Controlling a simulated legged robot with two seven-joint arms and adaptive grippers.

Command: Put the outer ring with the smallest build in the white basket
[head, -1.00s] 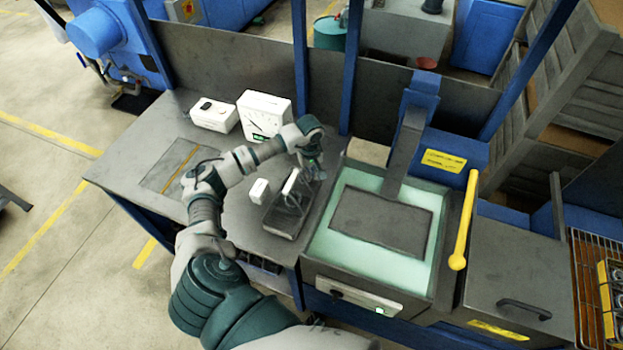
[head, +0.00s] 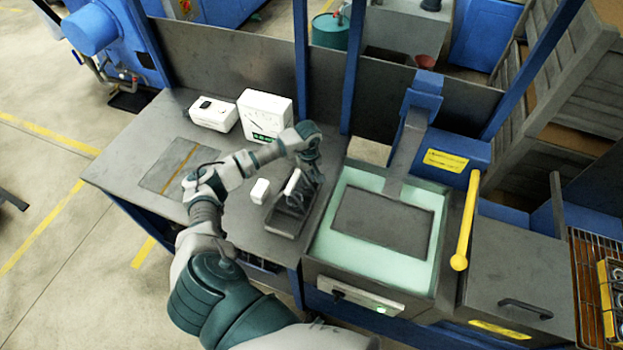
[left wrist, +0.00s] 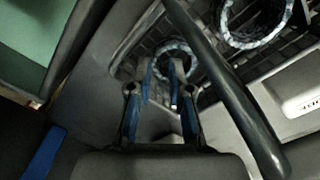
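My left gripper (head: 300,188) reaches down over a dark tray (head: 285,223) on the grey workbench. In the left wrist view its two blue fingers (left wrist: 162,75) stand apart, with their tips at a metal ring (left wrist: 178,52) in the tray. I cannot tell whether they touch this ring. A second, larger-looking ring (left wrist: 252,38) lies farther up and right in the tray. A dark bar, apparently the tray's handle, crosses in front and hides part of the tray. My right gripper is not in view. I cannot make out a white basket.
A small white block (head: 260,191) stands left of the tray. A white box (head: 213,114) and a white meter-like box (head: 264,115) stand behind. A wire rack (head: 585,275) is far right.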

